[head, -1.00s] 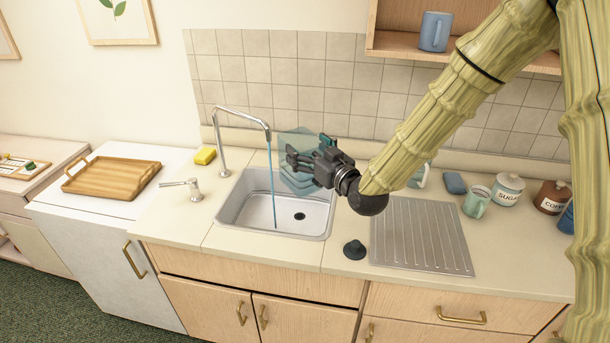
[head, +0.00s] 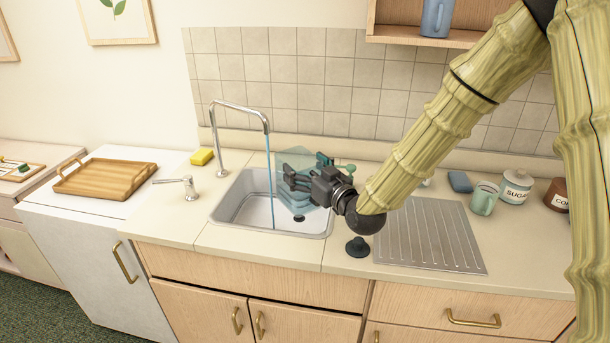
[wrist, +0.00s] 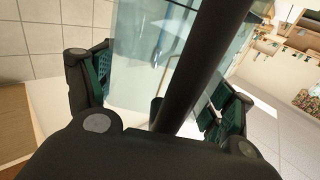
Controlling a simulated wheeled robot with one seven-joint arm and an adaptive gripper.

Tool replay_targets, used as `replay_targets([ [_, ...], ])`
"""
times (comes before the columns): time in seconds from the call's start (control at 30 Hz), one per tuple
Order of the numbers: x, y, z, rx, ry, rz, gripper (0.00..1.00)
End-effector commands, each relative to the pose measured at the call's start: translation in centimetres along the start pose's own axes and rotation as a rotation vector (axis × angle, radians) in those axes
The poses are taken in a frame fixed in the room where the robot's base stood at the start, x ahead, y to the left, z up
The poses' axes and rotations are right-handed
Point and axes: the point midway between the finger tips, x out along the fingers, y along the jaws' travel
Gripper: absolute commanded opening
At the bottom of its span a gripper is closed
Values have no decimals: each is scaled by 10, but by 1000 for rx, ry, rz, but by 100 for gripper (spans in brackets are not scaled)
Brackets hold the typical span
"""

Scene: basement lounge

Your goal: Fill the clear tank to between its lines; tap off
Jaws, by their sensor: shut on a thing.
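The clear tank (head: 296,203), bluish and see-through, is held above the right part of the sink (head: 238,206). My gripper (head: 300,177) is shut on it from the right; in the wrist view the fingers (wrist: 160,95) lie on either side of a dark bar with clear walls (wrist: 150,45) behind. The arched metal tap (head: 238,106) is running. Its blue stream (head: 271,185) falls at the tank's left edge; I cannot tell whether it enters the tank. The tap lever (head: 178,182) sticks out left on the counter. The tank's lines and water level are not readable.
A yellow sponge (head: 201,157) lies behind the lever, with a wooden tray (head: 110,178) farther left. A mug (head: 484,198) and sugar jar (head: 516,187) stand at the right.

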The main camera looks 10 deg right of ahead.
Motion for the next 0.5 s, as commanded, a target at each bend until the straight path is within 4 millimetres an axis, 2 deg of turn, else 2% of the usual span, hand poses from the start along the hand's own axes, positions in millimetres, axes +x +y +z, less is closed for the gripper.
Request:
replay_targets([
  [0.43, -4, 0, 1, -1, 0, 2, 40],
  [0.5, 1, 0, 2, -1, 0, 1, 40],
])
